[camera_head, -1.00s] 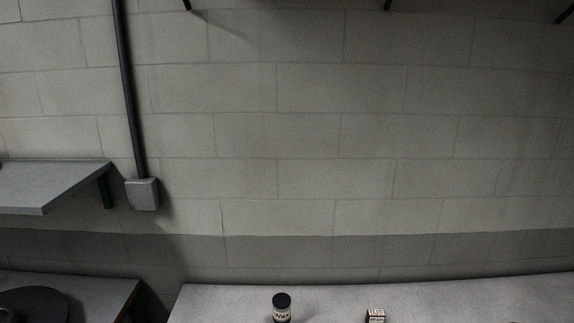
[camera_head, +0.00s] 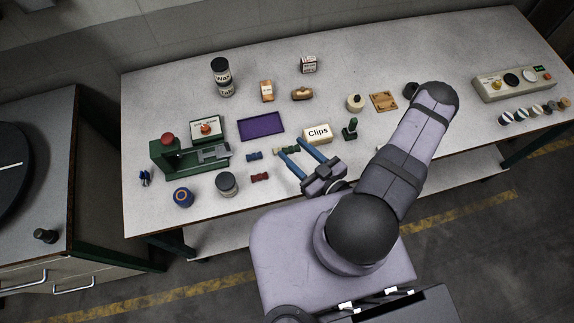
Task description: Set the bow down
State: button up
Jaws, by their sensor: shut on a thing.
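My gripper (camera_head: 290,148) is over the front middle of the bench, its two blue fingers pointing up and left. It is shut on a small green bow (camera_head: 289,150), which shows between and around the fingertips. I cannot tell whether the bow touches the bench top or hangs just above it. A dark blue bow (camera_head: 254,156) lies to the left of the fingertips, and a red bow (camera_head: 260,177) lies nearer the front edge. A purple mat or tray (camera_head: 261,126) lies behind the blue bow.
A Clips box (camera_head: 318,133) stands close right of the fingertips, with a green stand (camera_head: 350,129) beyond it. The green press (camera_head: 178,158) is at left; a grey jar (camera_head: 226,184) stands near the front edge. Bare bench lies between the purple mat and the wax cans (camera_head: 222,78).

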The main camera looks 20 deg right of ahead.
aim_at(292, 176)
jog(key=shift+s+a+r+p, duration=0.1)
jog(key=shift+s+a+p, duration=0.4)
jog(key=shift+s+a, duration=0.45)
notch_tip(292, 176, down, 10)
jog(key=b, duration=0.8)
jog(key=shift+r+b, duration=0.15)
jog(key=shift+b, duration=0.25)
jog(key=o, duration=1)
jog(key=shift+s+d+h, duration=0.1)
jog(key=shift+d+h, duration=0.05)
jog(key=shift+h, duration=0.15)
